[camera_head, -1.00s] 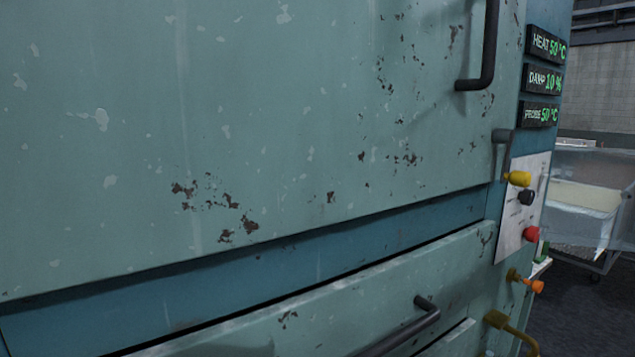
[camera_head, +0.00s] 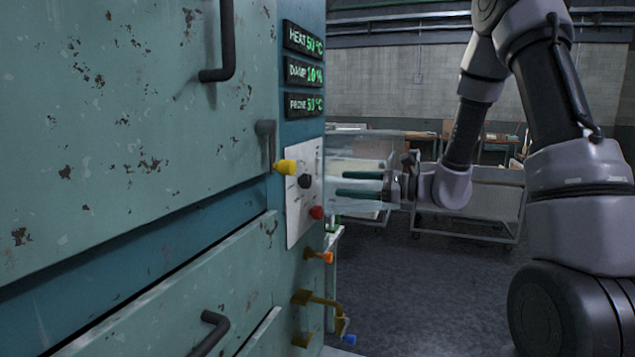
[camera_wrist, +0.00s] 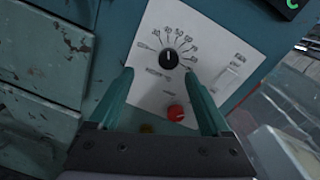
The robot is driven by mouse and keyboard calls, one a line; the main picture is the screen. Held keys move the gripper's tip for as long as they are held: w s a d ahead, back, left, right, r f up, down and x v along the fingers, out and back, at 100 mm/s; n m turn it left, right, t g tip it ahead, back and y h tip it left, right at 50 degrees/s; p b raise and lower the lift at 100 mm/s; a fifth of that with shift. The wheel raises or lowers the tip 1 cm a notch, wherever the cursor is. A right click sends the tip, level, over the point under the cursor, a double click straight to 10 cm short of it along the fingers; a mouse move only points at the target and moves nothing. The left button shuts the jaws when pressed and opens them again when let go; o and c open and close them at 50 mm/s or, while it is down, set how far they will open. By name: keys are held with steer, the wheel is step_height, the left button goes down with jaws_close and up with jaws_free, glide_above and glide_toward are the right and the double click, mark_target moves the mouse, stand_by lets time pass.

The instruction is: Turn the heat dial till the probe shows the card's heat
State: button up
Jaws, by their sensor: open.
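The black dial (camera_head: 305,181) sits on a white panel (camera_head: 298,215) on the side of the teal cabinet. In the wrist view the black dial (camera_wrist: 168,58) has a ring of numbers around it, and its pale mark points towards the top of the scale. The HEAT readout (camera_head: 304,41) shows 50 °C. The PROBE readout (camera_head: 304,105) shows a little over 50 °C, its last digit unclear. My gripper (camera_head: 338,183) is open and empty, fingers pointing at the panel, apart from the dial. In the wrist view its fingertips (camera_wrist: 159,74) flank the dial's lower side. I cannot make out a card.
Below are an orange valve handle (camera_head: 318,256) and a brass pipe (camera_head: 318,299). The floor at right is open.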

mark_target(309, 182)
steer(key=shift+m+t, duration=0.5)
steer(key=x, duration=0.3)
steer(key=w+x, duration=0.1)
steer(key=x, duration=0.6)
steer(key=shift+w+a+f, duration=0.1)
steer(key=shift+w+f, duration=0.25)
steer(key=shift+f, duration=0.05)
steer(key=c, duration=1.3)
steer(key=shift+m, duration=0.3)
jaws_close()
